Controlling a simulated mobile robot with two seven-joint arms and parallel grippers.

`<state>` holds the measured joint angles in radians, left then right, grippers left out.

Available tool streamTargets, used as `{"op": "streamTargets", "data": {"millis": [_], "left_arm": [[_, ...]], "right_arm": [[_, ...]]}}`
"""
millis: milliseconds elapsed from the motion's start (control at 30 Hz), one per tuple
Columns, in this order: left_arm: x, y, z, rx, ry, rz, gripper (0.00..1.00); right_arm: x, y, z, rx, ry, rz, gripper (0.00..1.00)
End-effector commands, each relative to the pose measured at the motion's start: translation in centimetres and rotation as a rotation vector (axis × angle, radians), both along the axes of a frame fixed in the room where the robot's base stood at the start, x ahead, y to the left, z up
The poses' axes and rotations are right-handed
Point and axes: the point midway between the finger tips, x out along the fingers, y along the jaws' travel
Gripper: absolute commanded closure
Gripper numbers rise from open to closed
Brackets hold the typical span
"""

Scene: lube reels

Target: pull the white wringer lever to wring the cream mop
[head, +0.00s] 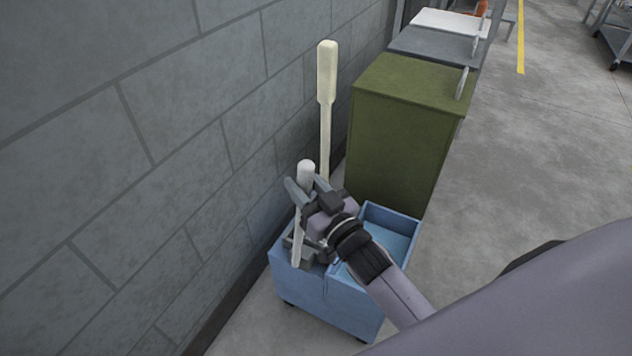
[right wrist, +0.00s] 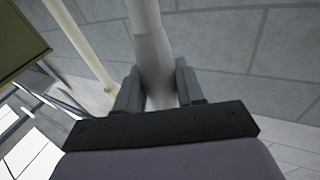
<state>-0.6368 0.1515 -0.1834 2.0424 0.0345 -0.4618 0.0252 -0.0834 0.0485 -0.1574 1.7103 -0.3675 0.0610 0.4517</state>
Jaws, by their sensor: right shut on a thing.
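The white wringer lever (head: 306,171) stands up from the near left part of the blue mop bucket (head: 336,299), close to the block wall. My right gripper (head: 297,190) is shut on the lever just below its thick white top. In the right wrist view the lever (right wrist: 150,45) runs between the two fingers (right wrist: 158,88). The cream mop handle (head: 326,110) stands upright behind the lever, and it also shows in the right wrist view (right wrist: 88,48). The mop's lower end is hidden behind my gripper and the bucket. My left gripper is not in view.
A green cabinet (head: 395,140) stands just behind the bucket, with grey and white-topped units (head: 440,45) farther back. The block wall (head: 150,150) is close on the left. Open concrete floor (head: 530,140) lies to the right.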

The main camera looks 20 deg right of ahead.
Motion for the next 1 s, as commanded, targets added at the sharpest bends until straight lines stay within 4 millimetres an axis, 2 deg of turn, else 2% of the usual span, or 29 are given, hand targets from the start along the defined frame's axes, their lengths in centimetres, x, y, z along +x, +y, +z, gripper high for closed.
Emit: {"op": "streamTargets", "data": {"millis": [33,100,400,433,500,833,1000], "left_arm": [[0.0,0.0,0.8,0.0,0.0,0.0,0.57],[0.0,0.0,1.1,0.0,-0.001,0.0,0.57],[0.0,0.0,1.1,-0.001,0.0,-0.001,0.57],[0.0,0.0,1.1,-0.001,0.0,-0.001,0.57],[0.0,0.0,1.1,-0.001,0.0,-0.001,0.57],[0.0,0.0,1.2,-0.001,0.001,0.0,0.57],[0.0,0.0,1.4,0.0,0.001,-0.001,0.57]], "right_arm": [[0.3,0.5,-0.1,-0.009,0.027,0.002,0.97],[0.7,0.8,-0.1,-0.021,0.039,0.003,0.97],[1.0,1.1,-0.5,-0.03,0.051,0.003,0.97],[1.0,1.1,-0.5,-0.029,0.05,0.003,0.55],[1.0,1.0,-0.4,-0.029,0.048,0.002,0.33],[1.0,0.9,-0.1,-0.027,0.042,0.0,0.32],[-0.4,0.6,-0.2,-0.026,0.043,0.0,0.32]]}}
